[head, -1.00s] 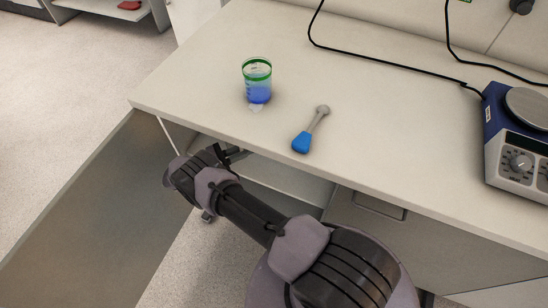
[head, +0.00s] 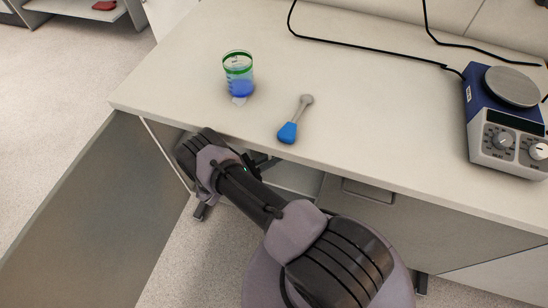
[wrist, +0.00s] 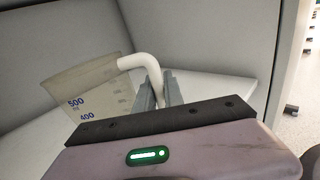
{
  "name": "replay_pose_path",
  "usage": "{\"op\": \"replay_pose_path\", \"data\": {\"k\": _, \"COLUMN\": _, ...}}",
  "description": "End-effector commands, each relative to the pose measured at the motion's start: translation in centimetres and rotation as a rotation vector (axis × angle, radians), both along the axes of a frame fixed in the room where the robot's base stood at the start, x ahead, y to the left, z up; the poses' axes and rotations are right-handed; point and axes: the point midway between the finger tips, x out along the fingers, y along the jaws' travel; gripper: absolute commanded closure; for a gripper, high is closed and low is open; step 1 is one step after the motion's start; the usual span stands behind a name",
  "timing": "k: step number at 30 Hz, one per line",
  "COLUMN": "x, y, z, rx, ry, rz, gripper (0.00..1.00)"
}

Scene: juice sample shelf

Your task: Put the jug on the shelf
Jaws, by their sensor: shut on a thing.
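The jug (wrist: 88,92) is translucent grey with blue 500 and 400 marks and a white handle, and shows in the wrist view. My gripper (wrist: 160,90) is shut on its handle. The jug stands nearly upright, slightly tilted in the picture. A white shelf board (wrist: 205,88) lies under and behind it, between grey walls. I cannot tell whether the jug's base touches the board, as my gripper's body hides it. In the head view my gripper (head: 262,164) reaches under the counter's front edge, and the jug is hidden there.
The counter's front edge is close above my arm. A grey panel (head: 95,205) stands at the left.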

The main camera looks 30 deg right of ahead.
Motion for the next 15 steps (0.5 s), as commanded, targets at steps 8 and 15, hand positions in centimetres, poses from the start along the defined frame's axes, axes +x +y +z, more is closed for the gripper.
{"op": "replay_pose_path", "data": {"k": 8, "x": 0.01, "y": 0.01, "z": -0.12, "rx": 0.000, "ry": 0.000, "rz": 0.000, "gripper": 0.66}}
{"op": "replay_pose_path", "data": {"k": 15, "x": 0.02, "y": 0.32, "z": 0.21, "rx": 0.000, "ry": 0.000, "rz": 0.001, "gripper": 0.66}}
